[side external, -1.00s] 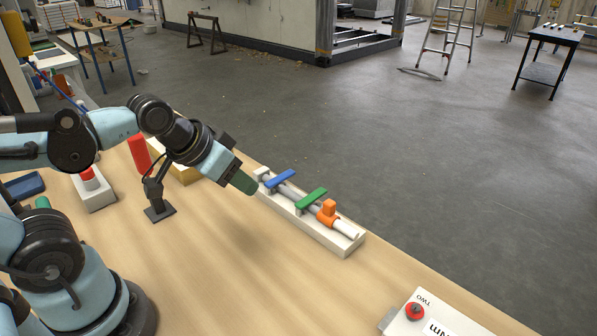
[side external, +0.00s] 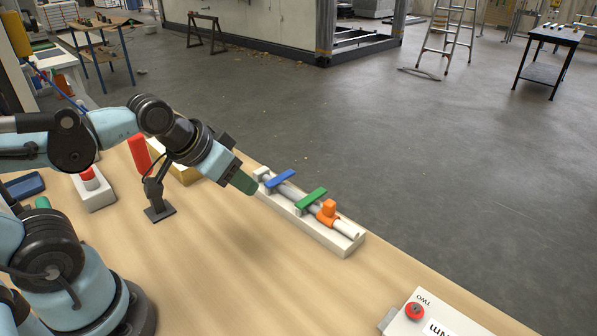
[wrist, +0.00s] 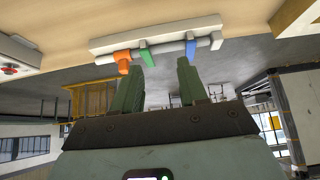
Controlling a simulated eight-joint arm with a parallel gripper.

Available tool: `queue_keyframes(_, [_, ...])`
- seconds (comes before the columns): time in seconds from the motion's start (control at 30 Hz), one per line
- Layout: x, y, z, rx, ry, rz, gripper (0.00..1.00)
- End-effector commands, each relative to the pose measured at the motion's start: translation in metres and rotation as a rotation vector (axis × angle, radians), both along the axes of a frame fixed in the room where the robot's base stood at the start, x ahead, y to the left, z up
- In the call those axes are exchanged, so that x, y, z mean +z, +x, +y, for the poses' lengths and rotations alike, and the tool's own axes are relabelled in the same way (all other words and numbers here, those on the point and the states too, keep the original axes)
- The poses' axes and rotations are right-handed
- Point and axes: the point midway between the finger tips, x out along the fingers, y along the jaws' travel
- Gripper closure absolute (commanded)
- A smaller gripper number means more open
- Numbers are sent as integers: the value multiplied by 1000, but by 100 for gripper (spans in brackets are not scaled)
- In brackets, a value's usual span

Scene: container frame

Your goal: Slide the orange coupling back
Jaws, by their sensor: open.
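The orange coupling (side external: 328,211) sits around the grey-white pipe (side external: 346,228) near its front right end, with a small block standing on top. It also shows at the left end of the pipe in the wrist view (wrist: 123,60). A green handle (side external: 311,198) and a blue handle (side external: 280,180) are on the same pipe behind it. The pipe lies on a white base (side external: 320,234). My gripper (side external: 245,184) is to the left of the base, above the table and apart from the coupling. In the wrist view its green fingers (wrist: 158,82) are spread and empty.
A white box with a red button (side external: 415,311) is at the front right. A white block with a red knob (side external: 90,180), a red block (side external: 139,153) and a black stand (side external: 159,211) are to the left. The table (side external: 270,275) in front of the base is clear.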

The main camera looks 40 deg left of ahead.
Motion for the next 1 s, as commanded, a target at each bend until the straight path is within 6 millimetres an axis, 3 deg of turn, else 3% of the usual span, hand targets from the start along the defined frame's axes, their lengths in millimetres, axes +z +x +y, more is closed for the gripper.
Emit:
queue_keyframes(0.07, [0, 0, 0, 0, 0, 0, 57])
queue_keyframes(0.13, [0, 0, 0, 0, 0, 1, 51])
queue_keyframes(0.37, [18, 17, -8, -7, -13, 72, 51])
queue_keyframes(0.7, [51, 76, -42, -13, -32, 314, 51])
queue_keyframes(1.0, [52, 124, -78, -9, -17, 521, 51])
